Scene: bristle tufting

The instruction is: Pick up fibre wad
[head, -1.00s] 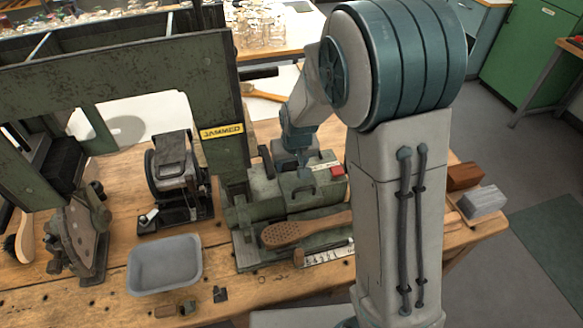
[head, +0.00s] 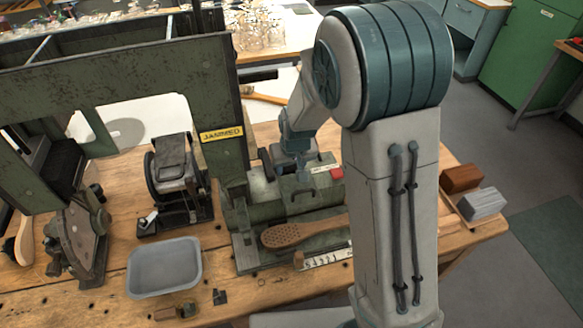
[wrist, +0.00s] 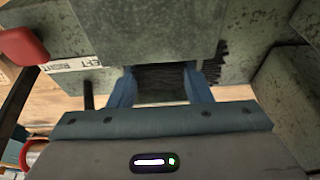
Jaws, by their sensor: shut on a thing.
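My gripper (wrist: 160,92) shows in the wrist view with its two blue fingers pointing down into a gap in the green machine (wrist: 150,30). The fingers are closed on a dark, fine-stranded fibre wad (wrist: 160,79), partly covered by the machine's edge. More dark bristly fibre (wrist: 214,62) shows just right of the fingers. In the head view my wrist reaches down behind the green machine (head: 310,195) with the red button, and the fingertips and wad are hidden there. A perforated wooden brush body (head: 285,235) lies on the machine's front.
A tall green frame with a yellow "JAMMED" label (head: 221,134) stands close left of my wrist. A grey tray (head: 163,268) sits at the front left. Wooden and grey blocks (head: 478,204) lie at the bench's right edge.

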